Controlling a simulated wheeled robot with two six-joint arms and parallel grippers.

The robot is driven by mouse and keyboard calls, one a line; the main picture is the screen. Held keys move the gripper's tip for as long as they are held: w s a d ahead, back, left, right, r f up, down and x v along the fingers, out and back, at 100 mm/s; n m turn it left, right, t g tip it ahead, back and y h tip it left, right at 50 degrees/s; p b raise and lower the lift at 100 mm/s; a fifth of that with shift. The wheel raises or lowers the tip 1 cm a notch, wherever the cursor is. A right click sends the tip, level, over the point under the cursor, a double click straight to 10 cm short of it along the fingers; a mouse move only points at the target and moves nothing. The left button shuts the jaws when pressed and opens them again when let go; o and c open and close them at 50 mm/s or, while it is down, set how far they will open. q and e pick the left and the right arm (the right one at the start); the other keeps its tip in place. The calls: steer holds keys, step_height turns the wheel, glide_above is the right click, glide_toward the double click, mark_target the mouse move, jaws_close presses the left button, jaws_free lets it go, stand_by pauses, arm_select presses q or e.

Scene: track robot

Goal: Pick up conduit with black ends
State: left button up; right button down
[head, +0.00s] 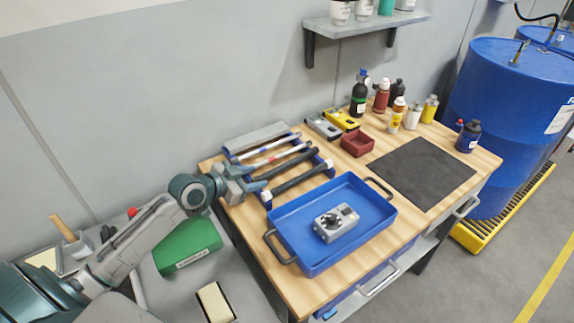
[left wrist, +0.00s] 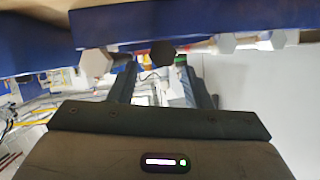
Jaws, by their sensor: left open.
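A blue rack (head: 323,166) on the wooden workbench holds several conduits lying side by side. In the left wrist view a black hexagonal end (left wrist: 163,53) sticks out from under the blue rack edge (left wrist: 170,22). Pale hexagonal ends (left wrist: 97,62) show on both sides of it. In the head view I cannot tell for certain which conduit has the black ends. My left gripper (head: 257,180) is open at the left ends of the conduits. In the left wrist view its fingers (left wrist: 160,78) stand either side of the black end, with nothing visibly held. My right gripper is out of view.
A blue tray (head: 283,238) with a grey device (head: 336,222) stands right in front of the rack. A dark mat (head: 422,172), a dark red box (head: 357,143) and several bottles stand farther right. A green case (head: 188,245) lies below my left arm.

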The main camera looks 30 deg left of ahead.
mark_target(265, 174)
arm_select(q)
steer(key=shift+w+d+p, duration=0.25)
steer(key=shift+w+p, duration=0.05)
steer(key=shift+w, duration=0.2)
steer(key=p+x, duration=0.1)
steer(key=x, duration=0.2)
steer(key=shift+w+f, duration=0.1)
steer(key=shift+f, duration=0.05)
steer(key=shift+w+d+f, duration=0.15)
steer(key=shift+w+f, duration=0.05)
steer(key=shift+w, duration=0.15)
steer(key=shift+c, duration=0.6)
jaws_close()
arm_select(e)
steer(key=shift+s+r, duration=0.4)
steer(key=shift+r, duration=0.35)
